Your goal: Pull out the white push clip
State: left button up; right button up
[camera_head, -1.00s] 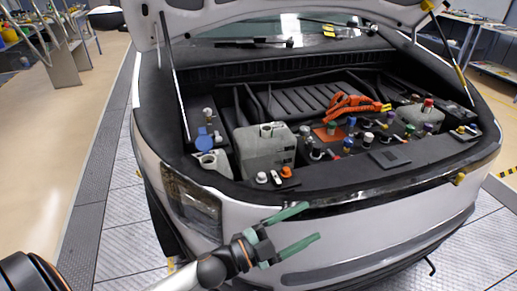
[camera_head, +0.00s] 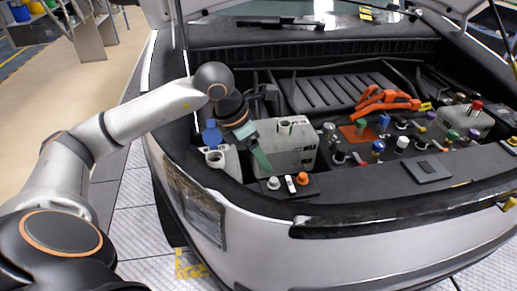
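A small white upright piece (camera_head: 290,184), which looks like the white push clip, stands on a black block at the front edge of the engine bay. It sits between a white round knob (camera_head: 273,183) and an orange round knob (camera_head: 302,179). My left gripper (camera_head: 262,161) hangs over the bay, above and to the left of these pieces, with its green fingers pointing down. It is apart from the clip and I see nothing held. The fingers overlap in this view, so their opening is unclear. My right gripper is not in view.
A large grey tank (camera_head: 290,150) stands right beside the gripper. An orange cable connector (camera_head: 385,100) and several coloured caps lie further right. The raised hood hangs above.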

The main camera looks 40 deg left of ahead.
aim_at(273, 179)
pick_arm(q)
jog(key=x, duration=1.1)
jog(key=shift+d+p, duration=0.1)
jog(key=shift+p, duration=0.2)
grip_shut()
jog(key=c, duration=0.6)
grip_release()
jog(key=shift+c, duration=0.2)
jog(key=c, duration=0.5)
jog(key=shift+r, duration=0.3)
jog(key=shift+r+p, duration=1.4)
jog(key=shift+r, duration=0.65)
